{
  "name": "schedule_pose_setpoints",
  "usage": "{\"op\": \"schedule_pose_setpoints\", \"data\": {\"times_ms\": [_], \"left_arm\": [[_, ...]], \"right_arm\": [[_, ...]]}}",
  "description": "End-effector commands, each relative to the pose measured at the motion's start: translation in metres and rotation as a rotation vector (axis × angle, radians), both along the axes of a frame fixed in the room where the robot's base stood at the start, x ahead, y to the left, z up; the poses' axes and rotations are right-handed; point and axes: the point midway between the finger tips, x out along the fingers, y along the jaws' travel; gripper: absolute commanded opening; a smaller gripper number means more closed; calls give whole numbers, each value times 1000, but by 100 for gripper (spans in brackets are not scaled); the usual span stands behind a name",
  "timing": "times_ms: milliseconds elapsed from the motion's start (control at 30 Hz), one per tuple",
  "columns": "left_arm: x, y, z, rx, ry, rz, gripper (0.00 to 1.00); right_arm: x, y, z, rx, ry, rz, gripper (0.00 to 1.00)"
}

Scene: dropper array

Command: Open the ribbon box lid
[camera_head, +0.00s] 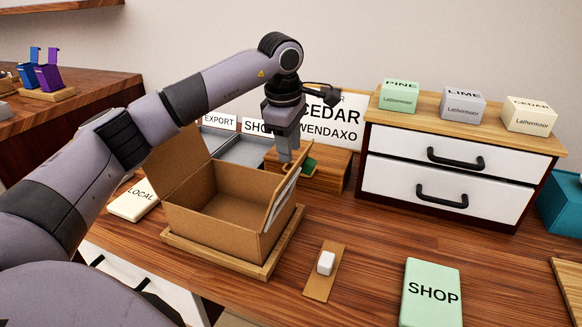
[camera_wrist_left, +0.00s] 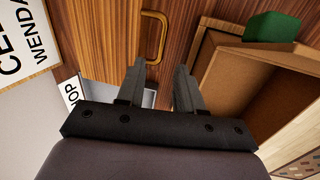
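A low wooden box (camera_head: 329,171) stands behind the open cardboard carton; I take it for the ribbon box. Its wooden top (camera_wrist_left: 100,40) fills the upper left of the left wrist view and looks shut. A brass loop handle (camera_wrist_left: 153,36) shows there; in the head view my gripper hides it. My left gripper (camera_head: 287,158) points down over the near left part of the box. In the left wrist view its two fingers (camera_wrist_left: 159,76) are apart with nothing between them, and the handle lies beyond the fingertips. I cannot tell the exact gap. My right gripper is not in view.
The open cardboard carton (camera_head: 230,212) has raised flaps close to my left gripper. A green item (camera_head: 308,167) sits beside its right flap. Grey trays (camera_head: 245,150) lie left of the box. A white drawer cabinet (camera_head: 440,176) stands right; signs stand behind.

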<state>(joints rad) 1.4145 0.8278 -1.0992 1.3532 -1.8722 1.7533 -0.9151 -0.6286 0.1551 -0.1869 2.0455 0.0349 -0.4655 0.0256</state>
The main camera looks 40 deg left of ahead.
Motion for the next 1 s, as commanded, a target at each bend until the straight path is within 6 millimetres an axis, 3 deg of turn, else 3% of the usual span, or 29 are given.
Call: {"op": "schedule_pose_setpoints", "data": {"times_ms": [300,667,700,800,1000], "left_arm": [[7,2,-47,0,4,1,36],[9,2,-54,1,1,0,36],[9,2,-54,1,1,0,33],[9,2,-54,1,1,0,0],[9,2,-54,0,2,0,0]], "right_arm": [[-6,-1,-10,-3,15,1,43],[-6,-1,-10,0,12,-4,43],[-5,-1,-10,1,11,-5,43],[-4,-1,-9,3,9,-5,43],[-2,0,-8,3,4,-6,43]]}}
